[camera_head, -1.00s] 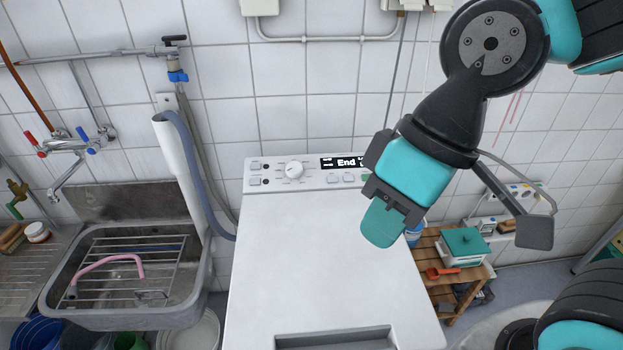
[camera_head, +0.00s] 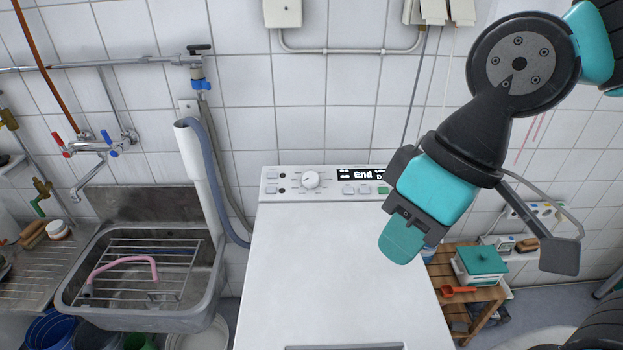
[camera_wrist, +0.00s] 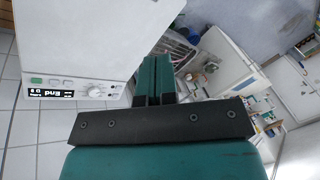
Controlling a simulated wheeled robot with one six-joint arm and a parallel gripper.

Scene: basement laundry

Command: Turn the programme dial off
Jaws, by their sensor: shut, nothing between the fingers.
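The programme dial (camera_head: 311,180) is a round white knob on the control panel at the back of the white top-loading washing machine (camera_head: 330,265). The display (camera_head: 360,174) to its right reads "End". My gripper (camera_head: 401,243) is shut and empty, above the right part of the machine's lid, to the right of the dial and nearer the front. It touches nothing that I can see. The wrist view shows the dial (camera_wrist: 95,92) upside down at the left, well apart from my gripper's fingers (camera_wrist: 156,75). Its exact pointer setting is too small to read.
A steel sink (camera_head: 140,285) with a rack and a pink hose stands to the left. A grey drain hose (camera_head: 205,165) runs beside the machine. A wooden stool (camera_head: 470,295) with a teal-lidded box (camera_head: 483,262) is at the right. The lid top is clear.

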